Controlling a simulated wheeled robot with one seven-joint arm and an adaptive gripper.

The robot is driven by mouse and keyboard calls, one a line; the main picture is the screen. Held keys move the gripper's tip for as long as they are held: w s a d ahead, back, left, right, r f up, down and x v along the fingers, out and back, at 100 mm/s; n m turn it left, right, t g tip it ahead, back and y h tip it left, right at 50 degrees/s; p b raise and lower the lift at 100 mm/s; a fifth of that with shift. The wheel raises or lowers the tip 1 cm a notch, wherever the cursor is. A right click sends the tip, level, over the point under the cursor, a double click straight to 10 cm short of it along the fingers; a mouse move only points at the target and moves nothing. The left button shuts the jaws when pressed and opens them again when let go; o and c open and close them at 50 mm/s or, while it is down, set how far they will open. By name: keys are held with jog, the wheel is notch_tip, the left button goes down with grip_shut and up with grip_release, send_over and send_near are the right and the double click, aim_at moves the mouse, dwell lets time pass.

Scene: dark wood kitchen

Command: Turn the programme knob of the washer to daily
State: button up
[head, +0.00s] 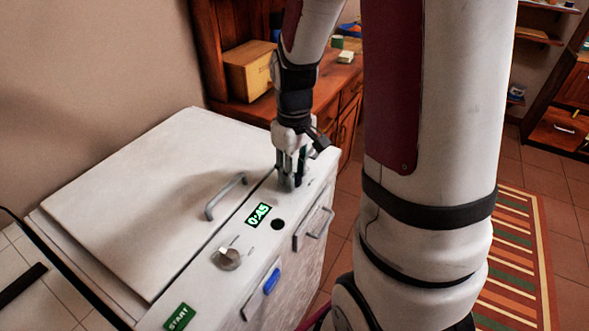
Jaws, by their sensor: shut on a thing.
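The white washer (150,200) stands at the left, with a control strip along the near right edge of its top. My gripper (289,183) points down at the far end of this strip, its fingers shut around a knob that they mostly hide. I cannot read any programme marking there. A silver knob (228,258) is free nearer to me on the strip. Between the two are a lit green display (257,215) reading 0:45 and a black round button (278,224). A green START label (180,317) is at the near end.
The washer lid has a metal handle (226,196) close left of my gripper. A wooden cabinet (245,107) with a box (250,69) stands behind. A striped rug (515,260) lies right.

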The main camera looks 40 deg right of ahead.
jog(key=m+p, duration=0.1)
jog(key=m, duration=0.3)
jog(key=shift+a+m, duration=0.1)
jog(key=shift+m, duration=0.3)
jog(key=m+p, duration=0.1)
jog(key=m, duration=0.2)
jog(key=shift+r+m, duration=0.1)
jog(key=shift+m, duration=0.2)
jog(key=m+p, duration=0.1)
jog(key=m, duration=0.3)
jog(key=shift+p, duration=0.35)
jog(key=shift+m+p, duration=0.85)
jog(key=shift+m, duration=1.35)
jog(key=shift+w, duration=0.1)
jog(key=o, duration=1.2)
jog(key=shift+c, duration=0.2)
notch_tip(320, 180, up, 12)
